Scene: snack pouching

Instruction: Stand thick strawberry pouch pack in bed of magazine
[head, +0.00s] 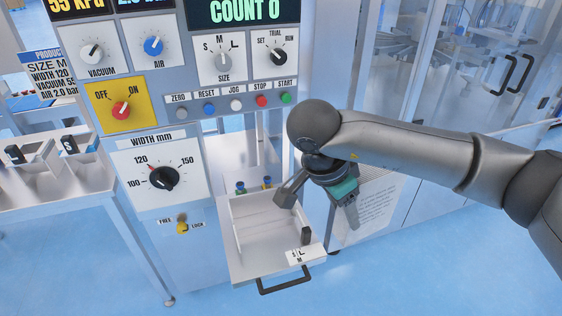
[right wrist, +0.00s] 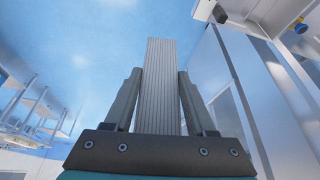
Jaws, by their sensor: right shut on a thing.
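My right gripper (head: 318,212) hangs fingers down, just right of the magazine, above and beside its right wall. In the right wrist view the gripper (right wrist: 160,72) is shut on the thick pouch pack (right wrist: 160,88), whose grey, finely ribbed edge stands between the two fingers and reaches past their tips. The pack's strawberry print does not show. A pale face with small print (head: 368,200) shows behind the right finger in the head view; I cannot tell if it is the pack. The magazine (head: 312,252) is a pale tray with an empty bed (head: 268,232). My left gripper is not in view.
A black handle (head: 285,285) is on the magazine's front, beside an S/M/L label (head: 299,256). A dark post (head: 306,236) stands at its right front. The control panel (head: 150,180) rises behind and left. A side table (head: 60,185) holds small bins. Blue floor is open in front.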

